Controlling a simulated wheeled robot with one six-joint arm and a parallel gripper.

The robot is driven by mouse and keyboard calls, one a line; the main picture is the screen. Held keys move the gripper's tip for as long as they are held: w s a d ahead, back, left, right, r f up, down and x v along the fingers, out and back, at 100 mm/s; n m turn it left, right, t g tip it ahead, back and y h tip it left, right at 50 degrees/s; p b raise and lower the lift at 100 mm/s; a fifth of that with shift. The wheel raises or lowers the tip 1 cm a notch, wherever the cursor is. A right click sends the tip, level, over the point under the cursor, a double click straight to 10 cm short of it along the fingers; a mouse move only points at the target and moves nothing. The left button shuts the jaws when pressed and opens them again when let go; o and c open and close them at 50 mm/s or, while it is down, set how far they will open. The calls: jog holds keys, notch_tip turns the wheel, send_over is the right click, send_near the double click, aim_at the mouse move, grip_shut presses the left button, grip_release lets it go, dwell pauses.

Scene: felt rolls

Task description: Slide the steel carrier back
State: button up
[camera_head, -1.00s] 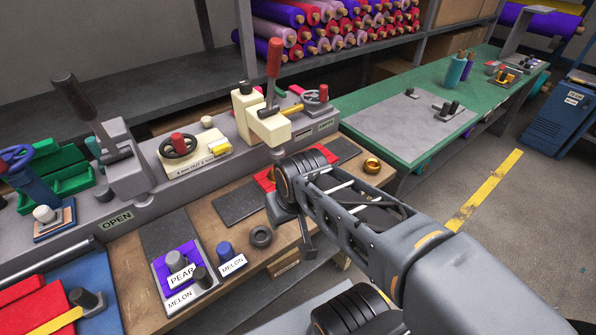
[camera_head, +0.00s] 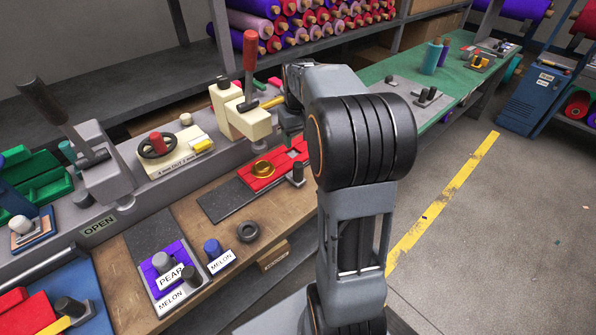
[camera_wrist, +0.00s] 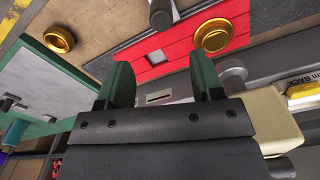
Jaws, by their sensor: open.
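I cannot tell for sure which part is the steel carrier. A red piece (camera_head: 262,183) with a brass weight (camera_head: 263,169) and a dark-topped post (camera_head: 298,173) lies across a dark strip (camera_head: 223,204) on the bench. In the wrist view the red piece (camera_wrist: 182,45), its brass weight (camera_wrist: 213,35) and the post (camera_wrist: 161,14) lie beyond my fingertips. My gripper (camera_wrist: 161,68) is open, its two green fingers apart, with nothing seen held between them.
A grey plate with purple felt (camera_head: 172,256) and a black ring (camera_head: 247,231) lie at the bench front. A cream handwheel block (camera_head: 170,150) stands left of the press. A second brass weight (camera_wrist: 60,38) is in the wrist view. A green table (camera_head: 455,78) stands at right.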

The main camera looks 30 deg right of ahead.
aim_at(298, 171)
jog(key=shift+n, duration=0.3)
jog(key=f, duration=1.3)
jog(key=shift+s+a+f, duration=0.1)
jog(key=shift+s+a, duration=0.05)
jog(key=shift+s, duration=0.05)
jog(key=shift+c, duration=0.2)
grip_shut()
